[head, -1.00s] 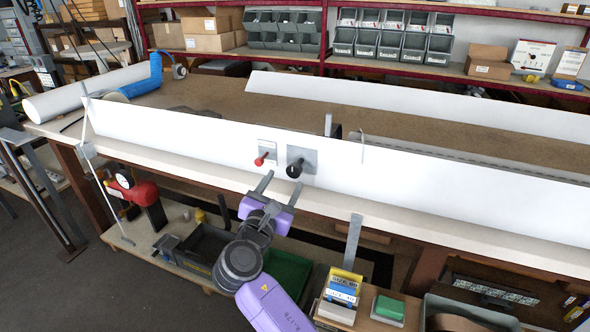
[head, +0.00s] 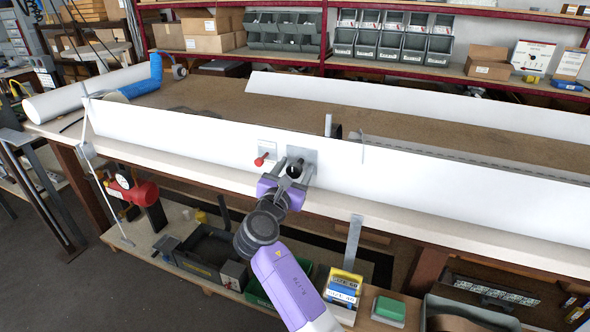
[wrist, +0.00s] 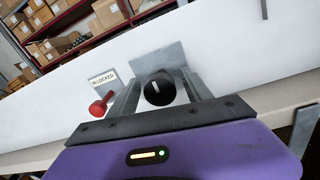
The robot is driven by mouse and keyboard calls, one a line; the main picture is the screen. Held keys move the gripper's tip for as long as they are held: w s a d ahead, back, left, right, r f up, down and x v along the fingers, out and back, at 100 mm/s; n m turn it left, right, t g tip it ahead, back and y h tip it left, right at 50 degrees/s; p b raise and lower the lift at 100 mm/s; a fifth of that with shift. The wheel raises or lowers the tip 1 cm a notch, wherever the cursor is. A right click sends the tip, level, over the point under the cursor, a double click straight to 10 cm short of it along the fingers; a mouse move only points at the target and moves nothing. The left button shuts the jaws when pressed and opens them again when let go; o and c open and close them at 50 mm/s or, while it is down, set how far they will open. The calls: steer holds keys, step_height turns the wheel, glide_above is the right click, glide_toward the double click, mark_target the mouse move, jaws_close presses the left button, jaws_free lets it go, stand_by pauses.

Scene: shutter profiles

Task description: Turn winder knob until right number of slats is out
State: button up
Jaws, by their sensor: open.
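The black winder knob (wrist: 158,88) has a white mark on its face and sits on a grey plate (wrist: 157,55) on the white panel. In the head view the knob (head: 295,171) is partly covered by my gripper (head: 296,166). In the wrist view my gripper (wrist: 158,84) is open, with one finger on each side of the knob; I cannot tell whether they touch it. A red lever (wrist: 98,108) stands left of the knob, under a label reading "LOCKED" (wrist: 103,79). The lever also shows in the head view (head: 261,160). No slats can be made out.
The long white panel (head: 440,178) runs along the front of the workbench. An upright grey strip (head: 354,240) hangs at the bench edge to the right. Below is a shelf with bins and a blue-yellow box (head: 343,288).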

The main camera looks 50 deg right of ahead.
jaws_close()
steer(key=shift+m, duration=0.3)
